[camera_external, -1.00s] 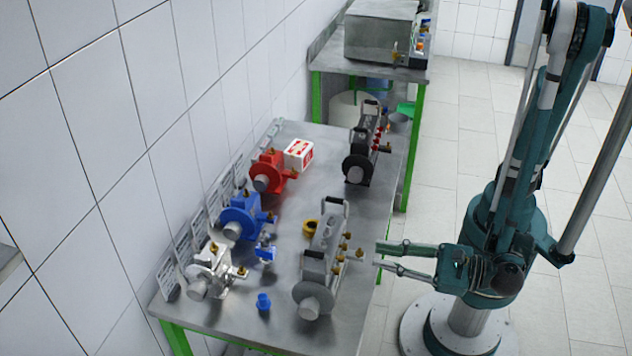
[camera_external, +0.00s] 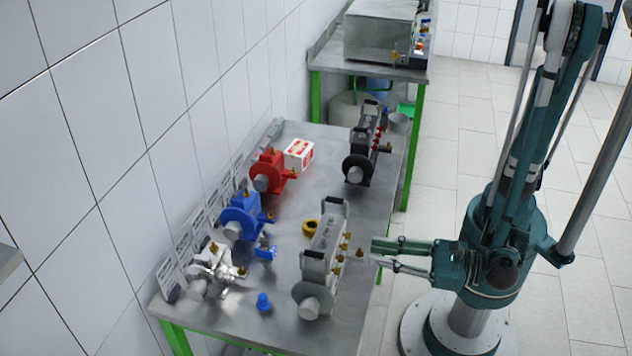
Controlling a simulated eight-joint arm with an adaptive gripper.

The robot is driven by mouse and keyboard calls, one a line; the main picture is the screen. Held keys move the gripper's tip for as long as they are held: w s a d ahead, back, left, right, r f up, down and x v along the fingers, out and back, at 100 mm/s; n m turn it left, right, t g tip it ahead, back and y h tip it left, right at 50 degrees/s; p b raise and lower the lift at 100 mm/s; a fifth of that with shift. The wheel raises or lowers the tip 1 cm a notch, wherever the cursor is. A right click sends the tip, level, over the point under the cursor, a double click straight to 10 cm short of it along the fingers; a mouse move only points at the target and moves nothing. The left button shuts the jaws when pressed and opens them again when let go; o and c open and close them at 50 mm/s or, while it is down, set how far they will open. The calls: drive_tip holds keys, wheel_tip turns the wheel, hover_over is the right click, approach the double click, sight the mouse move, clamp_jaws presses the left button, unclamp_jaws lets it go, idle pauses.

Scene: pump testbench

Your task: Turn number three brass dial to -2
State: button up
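The grey pump (camera_external: 325,242) stands at the right front of the steel bench, with several small brass dials along its right side. One brass dial (camera_external: 360,253) sticks out furthest right, towards my gripper; its number and pointer are too small to read. My gripper (camera_external: 372,252) comes in from the right, at about the level of this dial. Its two fingers are apart, with the tips just right of the dial. I cannot tell whether they touch or straddle it. Nothing shows held between them.
A black pump with red dials (camera_external: 362,150) stands further back. Red (camera_external: 268,172), blue (camera_external: 242,216) and silver (camera_external: 212,272) pumps line the wall side. A red-and-white box (camera_external: 298,153), a yellow ring (camera_external: 310,228) and a blue cap (camera_external: 263,301) lie on the bench (camera_external: 325,195).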

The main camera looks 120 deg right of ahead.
sight(344, 246)
drive_tip(key=b+x, duration=0.1)
drive_tip(key=x, duration=0.5)
drive_tip(key=shift+w+d, duration=0.25)
idle(0.3)
clamp_jaws()
